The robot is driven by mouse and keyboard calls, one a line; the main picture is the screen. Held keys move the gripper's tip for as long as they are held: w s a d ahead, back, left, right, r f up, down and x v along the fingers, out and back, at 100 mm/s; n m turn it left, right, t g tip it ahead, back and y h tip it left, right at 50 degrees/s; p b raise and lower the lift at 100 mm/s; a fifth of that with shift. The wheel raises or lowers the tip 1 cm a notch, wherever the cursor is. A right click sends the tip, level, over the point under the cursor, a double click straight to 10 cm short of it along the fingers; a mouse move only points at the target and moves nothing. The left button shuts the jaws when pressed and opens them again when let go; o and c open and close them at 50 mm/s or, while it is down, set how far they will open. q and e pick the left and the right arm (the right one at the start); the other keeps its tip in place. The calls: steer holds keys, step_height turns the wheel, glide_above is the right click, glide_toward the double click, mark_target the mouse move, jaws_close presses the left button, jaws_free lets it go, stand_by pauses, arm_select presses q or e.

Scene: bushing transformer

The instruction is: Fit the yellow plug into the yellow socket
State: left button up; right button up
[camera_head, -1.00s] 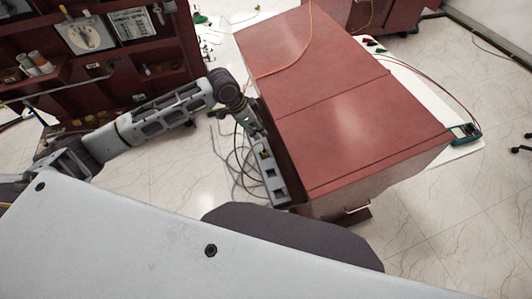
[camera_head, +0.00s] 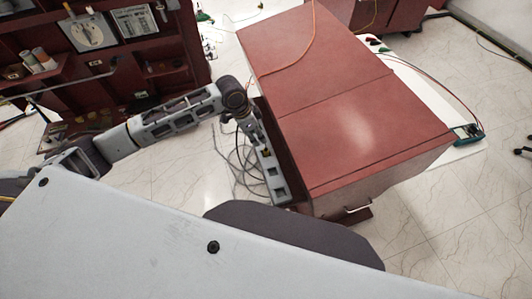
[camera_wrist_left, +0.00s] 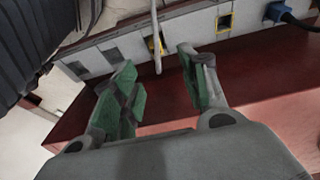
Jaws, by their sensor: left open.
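A long grey socket strip (camera_head: 268,176) stands along the left side of the red cabinet in the head view. The left wrist view shows it across the top, with several square openings. One opening has a yellow frame (camera_wrist_left: 225,22) and looks empty. Left of it is another yellow part (camera_wrist_left: 151,44), with a pale cable-like piece (camera_wrist_left: 157,38) in front; I cannot tell whether this is the yellow plug. My left gripper (camera_wrist_left: 160,88) is open, with green pads and nothing between its fingertips, just short of the strip. Its fingers are hard to make out in the head view. My right gripper is out of view.
The red cabinet (camera_head: 345,110) stands directly right of the strip. A blue plug (camera_wrist_left: 280,12) sits in the strip at the right. Loose dark cables (camera_head: 240,160) lie on the floor left of the strip. A red shelf unit (camera_head: 150,75) stands at the left.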

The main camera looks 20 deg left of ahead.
arm_select(q)
glide_above(266, 150)
steer(key=a, duration=0.2)
steer(key=f, duration=0.5)
steer(key=shift+s, duration=0.2)
steer(key=shift+f, duration=0.1)
steer(key=shift+d+f, duration=0.25)
steer(key=shift+f, duration=0.3)
steer(key=shift+x, duration=1.95)
steer(key=shift+s+d, duration=0.1)
steer(key=shift+s, duration=0.1)
steer(key=shift+c, duration=0.3)
jaws_close()
